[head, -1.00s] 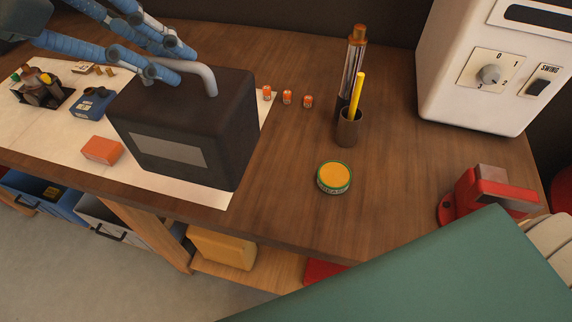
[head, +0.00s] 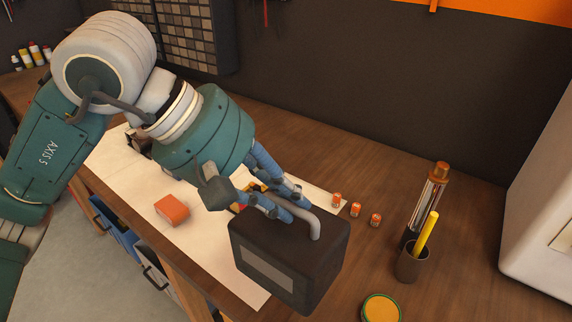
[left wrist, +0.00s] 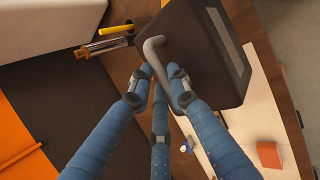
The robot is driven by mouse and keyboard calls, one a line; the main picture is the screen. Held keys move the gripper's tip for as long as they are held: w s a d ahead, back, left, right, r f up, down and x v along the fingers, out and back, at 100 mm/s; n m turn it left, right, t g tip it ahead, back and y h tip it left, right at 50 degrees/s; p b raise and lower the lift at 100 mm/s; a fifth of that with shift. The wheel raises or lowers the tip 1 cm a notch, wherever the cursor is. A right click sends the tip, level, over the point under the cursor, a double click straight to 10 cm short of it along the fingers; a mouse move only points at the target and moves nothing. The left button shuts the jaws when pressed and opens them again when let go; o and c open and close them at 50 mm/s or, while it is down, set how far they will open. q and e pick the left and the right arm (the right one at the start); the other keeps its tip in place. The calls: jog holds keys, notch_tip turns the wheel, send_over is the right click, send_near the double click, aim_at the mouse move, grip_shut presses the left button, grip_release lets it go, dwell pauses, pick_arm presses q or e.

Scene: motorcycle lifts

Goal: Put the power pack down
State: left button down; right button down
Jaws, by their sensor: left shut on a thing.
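The power pack (head: 283,262) is a black box with a grey label on its side and a grey bent handle on top. My left gripper (head: 290,203) has its blue fingers closed around the handle. The left wrist view shows the fingers (left wrist: 160,78) at the handle and the pack (left wrist: 192,55) beyond them. The pack is upright over the right end of a white sheet (head: 190,238) on the wooden bench (head: 385,185). Its underside is hidden, so I cannot tell whether it touches the bench. My right gripper is out of view.
Several small orange cells (head: 356,209) stand right of the pack. A cup (head: 411,262) with a yellow stick, a metal cylinder (head: 430,195) and a yellow-topped tin (head: 381,309) are farther right. An orange block (head: 172,209) lies on the sheet. A white machine (head: 545,200) stands at the right.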

pick_arm(q)
notch_tip(320, 180, down, 12)
jog(key=shift+f+p, duration=0.1)
jog(key=shift+p, duration=1)
jog(key=shift+d, duration=0.1)
jog(key=shift+f, duration=0.1)
jog(key=c, duration=1.6)
grip_release()
jog(key=shift+s, duration=0.1)
jog(key=shift+c, duration=0.2)
